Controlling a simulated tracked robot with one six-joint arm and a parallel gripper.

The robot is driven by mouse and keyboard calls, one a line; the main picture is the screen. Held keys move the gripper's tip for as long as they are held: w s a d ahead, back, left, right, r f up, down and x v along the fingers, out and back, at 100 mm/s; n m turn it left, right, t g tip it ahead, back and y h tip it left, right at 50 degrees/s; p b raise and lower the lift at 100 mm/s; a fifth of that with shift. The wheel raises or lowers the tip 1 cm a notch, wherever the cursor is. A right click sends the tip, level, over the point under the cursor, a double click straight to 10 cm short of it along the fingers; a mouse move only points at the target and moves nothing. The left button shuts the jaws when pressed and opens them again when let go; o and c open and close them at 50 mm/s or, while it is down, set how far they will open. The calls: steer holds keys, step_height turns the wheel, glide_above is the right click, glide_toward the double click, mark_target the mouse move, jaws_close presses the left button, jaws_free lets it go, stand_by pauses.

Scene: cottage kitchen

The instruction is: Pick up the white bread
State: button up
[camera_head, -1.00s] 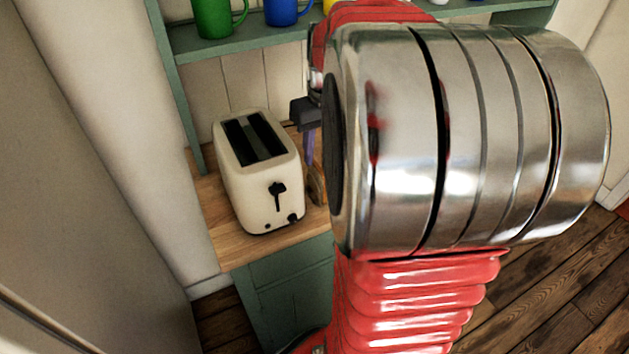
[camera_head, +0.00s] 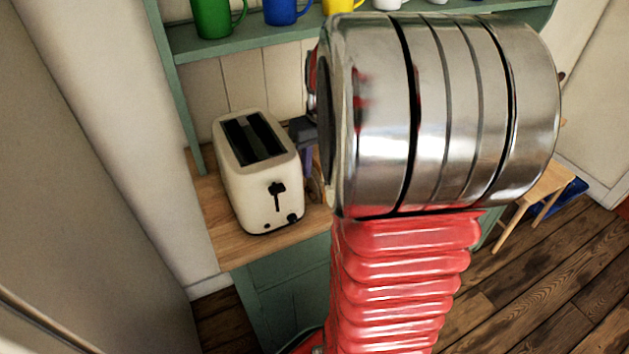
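I cannot make out the white bread; my own silver and red arm covers much of the counter to the right of the toaster. A dark grey part of my gripper (camera_head: 302,131) shows just right of the toaster, at the arm's left edge. Its fingertips are hidden, so I cannot tell whether it is open or shut. A small brown item (camera_head: 316,188) shows partly below it on the counter, too covered to identify.
A cream toaster (camera_head: 262,190) with dark slots stands on the wooden counter (camera_head: 222,232), close beside my gripper. A green shelf (camera_head: 215,46) above holds several mugs, including a green mug (camera_head: 212,18) and a blue mug (camera_head: 282,10). A wooden stool (camera_head: 545,185) stands at right.

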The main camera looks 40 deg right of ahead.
steer(key=shift+f, duration=0.15)
stand_by(0.3)
steer(key=shift+c, duration=0.4)
steer(key=c, duration=0.7)
